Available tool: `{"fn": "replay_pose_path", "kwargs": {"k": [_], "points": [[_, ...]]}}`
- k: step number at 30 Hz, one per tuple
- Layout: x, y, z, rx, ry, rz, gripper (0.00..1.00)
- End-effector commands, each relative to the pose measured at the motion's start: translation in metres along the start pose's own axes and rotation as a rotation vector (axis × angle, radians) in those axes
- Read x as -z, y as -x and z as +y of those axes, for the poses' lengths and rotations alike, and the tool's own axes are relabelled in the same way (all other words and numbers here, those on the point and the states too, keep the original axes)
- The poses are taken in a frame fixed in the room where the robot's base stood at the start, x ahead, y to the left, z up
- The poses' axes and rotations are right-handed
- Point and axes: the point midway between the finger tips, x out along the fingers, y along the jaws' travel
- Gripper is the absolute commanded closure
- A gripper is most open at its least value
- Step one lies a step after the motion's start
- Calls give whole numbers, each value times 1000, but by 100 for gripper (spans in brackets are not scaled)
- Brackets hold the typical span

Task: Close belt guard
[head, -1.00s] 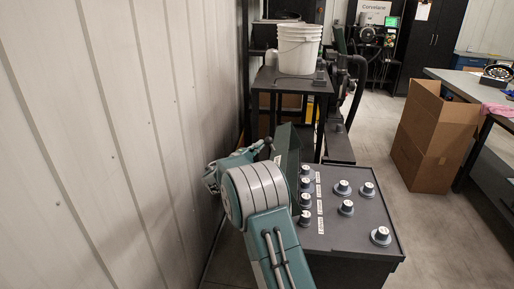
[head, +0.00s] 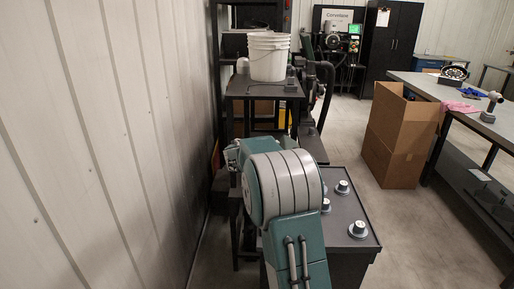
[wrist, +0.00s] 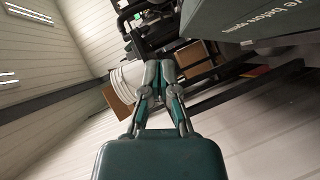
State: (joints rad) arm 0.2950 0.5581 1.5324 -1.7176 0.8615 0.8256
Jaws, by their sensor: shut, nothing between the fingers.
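My gripper (wrist: 160,72) is in the middle of the wrist view, with its fingers together and nothing between them. In the head view my own arm hides the fingers. A dark grey panel (wrist: 255,18) with white lettering, partly reading "before", fills the upper right of the wrist view, apart from the fingers. I cannot tell whether this panel is the belt guard. In the head view a dark-topped cabinet with several round knobs (head: 352,205) stands just right of my arm, which covers its left part. No belt guard can be made out for certain.
A white bucket (head: 268,58) stands on a dark table (head: 240,88) beyond my arm; it also shows in the wrist view (wrist: 124,80). A pale panelled wall (head: 90,140) runs along the left.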

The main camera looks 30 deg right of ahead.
Motion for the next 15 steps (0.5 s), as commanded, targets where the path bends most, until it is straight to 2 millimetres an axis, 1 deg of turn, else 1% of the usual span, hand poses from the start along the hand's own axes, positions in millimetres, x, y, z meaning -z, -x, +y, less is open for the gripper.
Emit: {"fn": "replay_pose_path", "kwargs": {"k": [1,2,6,11,15], "points": [[-9,-8,4,25,-39,-4,100],[-13,-12,6,41,-63,-4,100],[-34,-30,8,120,-171,-6,100],[-56,-45,6,208,-295,-6,100],[-75,-57,1,285,-402,-5,100]]}}
